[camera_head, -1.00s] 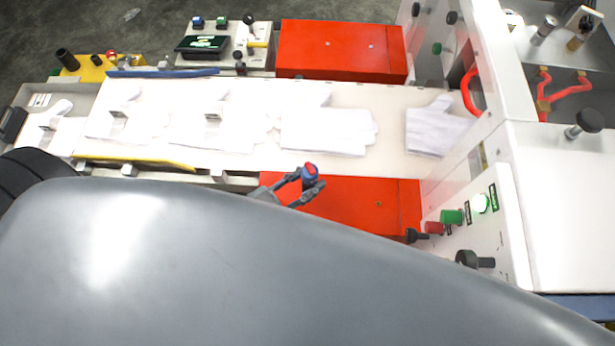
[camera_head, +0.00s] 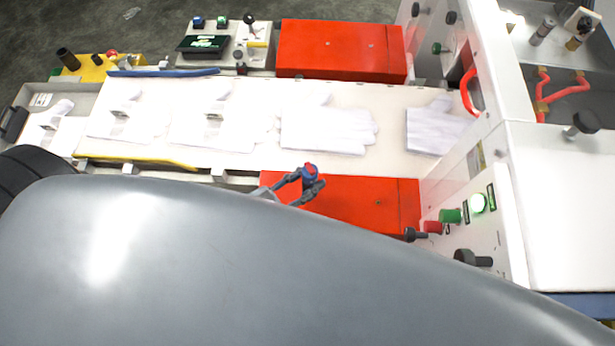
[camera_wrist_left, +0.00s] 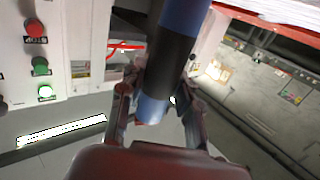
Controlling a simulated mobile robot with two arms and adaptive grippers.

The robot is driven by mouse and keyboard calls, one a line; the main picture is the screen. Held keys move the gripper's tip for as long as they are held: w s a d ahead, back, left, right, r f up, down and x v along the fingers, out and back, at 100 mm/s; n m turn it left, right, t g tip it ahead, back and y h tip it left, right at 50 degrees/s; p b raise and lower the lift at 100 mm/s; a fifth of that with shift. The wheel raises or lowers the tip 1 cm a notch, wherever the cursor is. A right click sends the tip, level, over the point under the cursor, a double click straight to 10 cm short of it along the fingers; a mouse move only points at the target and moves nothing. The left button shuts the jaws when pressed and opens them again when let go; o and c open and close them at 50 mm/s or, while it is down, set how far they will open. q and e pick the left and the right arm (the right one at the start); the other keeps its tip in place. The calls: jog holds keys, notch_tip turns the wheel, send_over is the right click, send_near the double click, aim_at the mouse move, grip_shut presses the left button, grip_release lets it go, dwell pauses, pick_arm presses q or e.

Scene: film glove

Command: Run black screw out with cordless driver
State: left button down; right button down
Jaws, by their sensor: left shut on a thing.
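My left gripper (camera_head: 309,183) is shut on a blue and black cylindrical tool with a red mark on its top, which looks like the cordless driver (camera_head: 311,169). It is held above the front red box, beside the white machine. In the left wrist view the driver (camera_wrist_left: 180,45) stands slightly tilted between the two fingers (camera_wrist_left: 160,80), and its tip is hard to make out. Black screw-like knobs stick out of the machine's front, a smaller one (camera_head: 415,235) and a larger one (camera_head: 473,258). I cannot tell which is the black screw. My right gripper is not in view.
White gloves (camera_head: 325,130) lie along the pale belt (camera_head: 392,150). The front red box (camera_head: 390,200) and back red box (camera_head: 340,50) flank it. The white machine (camera_head: 570,200) blocks the right, with red and green buttons (camera_head: 450,216) on its panel.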

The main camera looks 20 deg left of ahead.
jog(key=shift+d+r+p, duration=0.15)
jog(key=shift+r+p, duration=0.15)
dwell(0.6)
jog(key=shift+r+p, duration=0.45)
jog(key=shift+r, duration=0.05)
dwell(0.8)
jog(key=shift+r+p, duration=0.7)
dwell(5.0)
